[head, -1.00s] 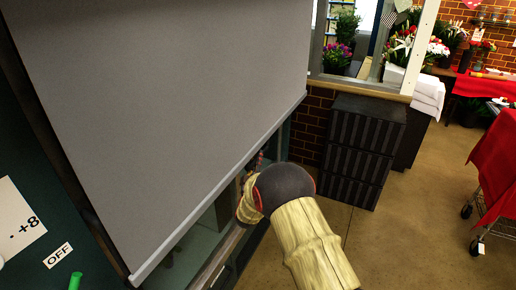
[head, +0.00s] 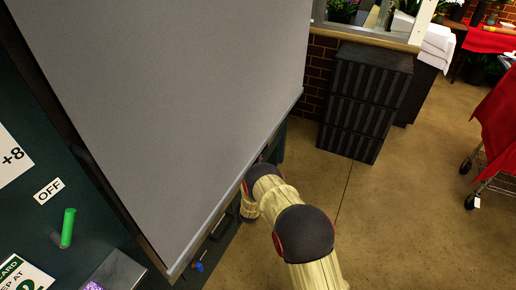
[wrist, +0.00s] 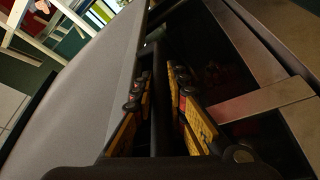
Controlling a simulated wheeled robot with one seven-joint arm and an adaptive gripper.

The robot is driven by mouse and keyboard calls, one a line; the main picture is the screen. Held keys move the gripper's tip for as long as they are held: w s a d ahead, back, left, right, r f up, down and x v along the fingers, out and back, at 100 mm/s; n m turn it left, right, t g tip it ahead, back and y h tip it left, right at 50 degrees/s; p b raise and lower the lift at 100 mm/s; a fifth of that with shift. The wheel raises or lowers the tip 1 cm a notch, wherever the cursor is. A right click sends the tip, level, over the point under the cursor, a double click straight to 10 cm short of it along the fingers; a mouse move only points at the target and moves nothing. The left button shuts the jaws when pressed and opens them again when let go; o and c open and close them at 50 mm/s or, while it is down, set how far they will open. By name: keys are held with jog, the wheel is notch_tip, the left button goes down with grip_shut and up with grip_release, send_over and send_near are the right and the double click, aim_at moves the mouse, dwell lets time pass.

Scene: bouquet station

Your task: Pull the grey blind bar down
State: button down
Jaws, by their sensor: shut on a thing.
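The grey blind bar (head: 232,192) runs slantwise along the bottom edge of the lowered grey blind (head: 170,90) in the head view. Only a narrow strip of the dark frame shows below it. My arm reaches to the bar from the lower right, and its end is hidden in that view. In the wrist view the yellow-and-black fingers of my gripper (wrist: 158,100) stand on either side of a dark, shaded bar (wrist: 160,85) and are shut on it. The grey blind (wrist: 85,110) fills the left side there.
A dark ribbed cabinet (head: 365,100) stands behind my arm. A cart with a red cloth (head: 500,125) is at the right edge, with open floor (head: 400,215) between. A dark green panel with an OFF label (head: 49,190) and a green handle (head: 68,227) is at left.

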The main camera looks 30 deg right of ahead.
notch_tip(320, 180, down, 15)
dwell(0.3)
dwell(0.3)
jog(key=c, duration=2)
grip_release()
jog(key=shift+f, duration=0.1)
jog(key=shift+o, duration=1.2)
jog(key=v, duration=1.1)
jog(key=shift+s+a, duration=0.2)
jog(key=shift+s, duration=0.2)
